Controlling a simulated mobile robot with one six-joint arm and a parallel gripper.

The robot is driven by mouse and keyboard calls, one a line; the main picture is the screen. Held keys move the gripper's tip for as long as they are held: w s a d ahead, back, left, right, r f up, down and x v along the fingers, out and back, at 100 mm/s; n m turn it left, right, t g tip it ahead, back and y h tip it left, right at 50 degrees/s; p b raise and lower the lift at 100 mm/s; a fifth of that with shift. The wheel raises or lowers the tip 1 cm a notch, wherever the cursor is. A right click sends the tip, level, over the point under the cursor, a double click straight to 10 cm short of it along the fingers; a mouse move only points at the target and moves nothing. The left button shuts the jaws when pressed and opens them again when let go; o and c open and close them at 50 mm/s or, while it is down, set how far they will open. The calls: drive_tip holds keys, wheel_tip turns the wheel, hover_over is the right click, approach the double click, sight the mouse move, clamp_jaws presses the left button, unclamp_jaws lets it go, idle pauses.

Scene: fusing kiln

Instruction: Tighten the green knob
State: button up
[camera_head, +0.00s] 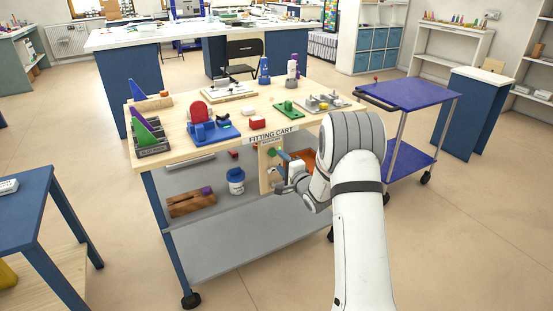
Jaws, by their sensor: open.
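A small green part, likely the green knob (272,152), shows on an upright tan panel (264,177) under the front right of the cart top. It is tiny here, and I cannot tell how far it is turned. My gripper (276,187) is open, just below and right of the green part, close in front of the panel. I see no contact with the green part. My wrist and forearm hide the area right of the panel.
The fitting cart (205,147) has coloured parts on its top. Its lower shelf holds a wooden block (190,204) and a blue-lidded jar (236,183). A blue trolley (408,93) stands right. Floor is clear in front of the cart, with a blue table (25,190) at left.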

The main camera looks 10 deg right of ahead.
drive_tip(key=v, duration=0.3)
drive_tip(key=shift+s+d, duration=0.1)
drive_tip(key=shift+s, duration=0.2)
